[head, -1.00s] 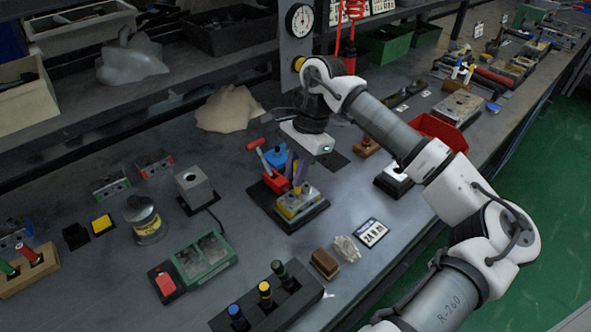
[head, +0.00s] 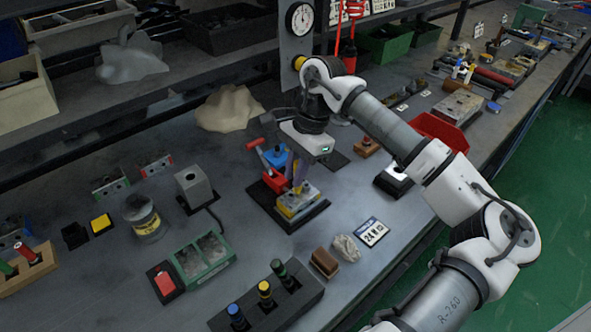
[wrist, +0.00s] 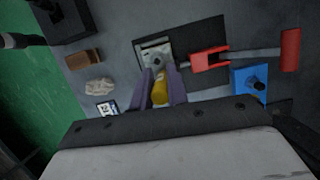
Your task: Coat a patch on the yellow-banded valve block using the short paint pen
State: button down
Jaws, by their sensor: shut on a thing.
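The yellow-banded valve block (head: 299,202) sits on a dark base plate in the middle of the bench. In the wrist view, its grey top with a round port (wrist: 155,54) lies just beyond my fingertips. My gripper (head: 297,180) has purple fingers and points down just above this block. In the wrist view, my gripper (wrist: 162,88) is shut on a short yellow paint pen (wrist: 160,92). The pen's tip is hidden, so I cannot tell whether it touches the block.
A red valve block (head: 275,181) with a red-handled lever (head: 255,143) and a blue valve block (head: 275,157) stand close behind. A dark rack (head: 250,312) with several pens, a brown brush block (head: 324,263), a crumpled rag (head: 346,247) and a label card (head: 372,232) lie in front.

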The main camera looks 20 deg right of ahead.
jog(key=shift+f, duration=0.2)
jog(key=shift+w+b, duration=0.2)
jog(key=shift+b, duration=0.15)
jog(key=shift+w+a, duration=0.1)
jog(key=shift+w, duration=0.1)
jog(key=shift+s, duration=0.15)
jog(key=shift+s+d+b, duration=0.2)
jog(key=shift+s+b, duration=0.25)
jog(key=shift+b, duration=0.1)
jog(key=shift+s, duration=0.15)
jog(key=shift+w, duration=0.3)
jog(key=shift+w+a+b, duration=0.2)
jog(key=shift+w+b, duration=0.1)
jog(key=shift+w, duration=0.15)
jog(key=shift+s+d, duration=0.1)
jog(key=shift+s, duration=0.15)
